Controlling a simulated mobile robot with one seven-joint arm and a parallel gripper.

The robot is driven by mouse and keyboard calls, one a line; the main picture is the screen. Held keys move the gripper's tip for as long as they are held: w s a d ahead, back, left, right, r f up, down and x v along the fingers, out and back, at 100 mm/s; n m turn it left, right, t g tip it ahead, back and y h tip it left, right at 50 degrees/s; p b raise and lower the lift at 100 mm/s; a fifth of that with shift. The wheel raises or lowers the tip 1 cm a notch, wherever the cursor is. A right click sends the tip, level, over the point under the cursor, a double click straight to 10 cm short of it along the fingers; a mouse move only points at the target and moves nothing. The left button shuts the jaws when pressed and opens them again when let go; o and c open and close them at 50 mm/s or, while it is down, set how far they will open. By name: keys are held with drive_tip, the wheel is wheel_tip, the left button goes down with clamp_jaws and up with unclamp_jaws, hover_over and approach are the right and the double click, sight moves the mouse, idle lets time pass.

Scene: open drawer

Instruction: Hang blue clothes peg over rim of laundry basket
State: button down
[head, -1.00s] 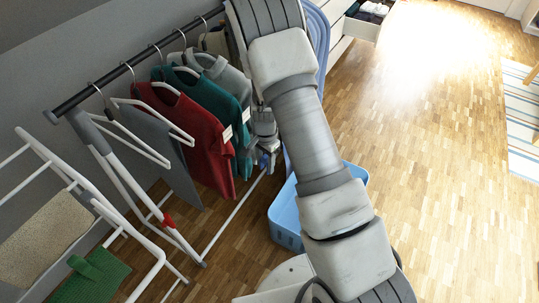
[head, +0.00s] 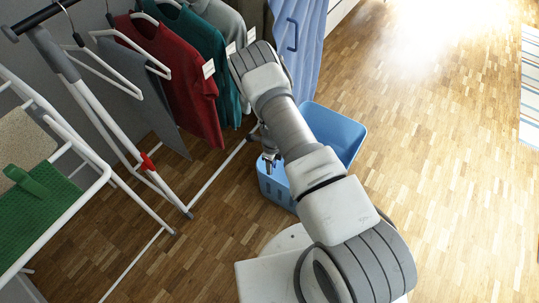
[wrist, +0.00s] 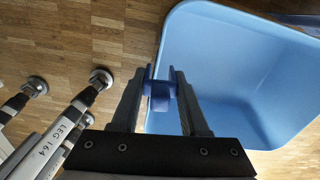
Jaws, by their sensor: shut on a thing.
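My gripper (wrist: 160,74) is shut on the blue clothes peg (wrist: 161,94), which shows dark blue between the two fingers in the wrist view. The laundry basket (wrist: 187,35) is light blue, open and empty where I see inside. In the wrist view the peg overlaps the basket's left rim; I cannot tell whether they touch. In the head view my gripper (head: 270,163) points down at the left side of the basket (head: 345,125), and my arm hides part of the basket. The peg is too small to make out there.
A clothes rail with hanging garments (head: 195,85) stands left of the basket, its foot bar close by. A white drying rack (head: 90,190) with a green cloth (head: 45,210) is further left. A blue cloth (head: 300,45) hangs behind.

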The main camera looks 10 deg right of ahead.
sight(274, 180)
drive_tip(key=shift+s+d+f+m, duration=0.15)
drive_tip(key=shift+f+m, duration=0.05)
drive_tip(key=shift+f, duration=0.3)
drive_tip(key=shift+s+d+f+m, duration=0.1)
drive_tip(key=shift+s+f+m, duration=0.1)
drive_tip(key=shift+f, duration=0.25)
drive_tip(key=shift+s+d+f+m, duration=0.1)
drive_tip(key=shift+d+f+m, duration=0.1)
drive_tip(key=shift+f, duration=0.3)
drive_tip(key=shift+b, duration=0.6)
wheel_tip(274, 180, down, 4)
drive_tip(key=b, duration=0.4)
drive_tip(key=shift+f, duration=1.7)
drive_tip(key=shift+c, duration=1.7)
unclamp_jaws()
drive_tip(key=shift+r, duration=0.1)
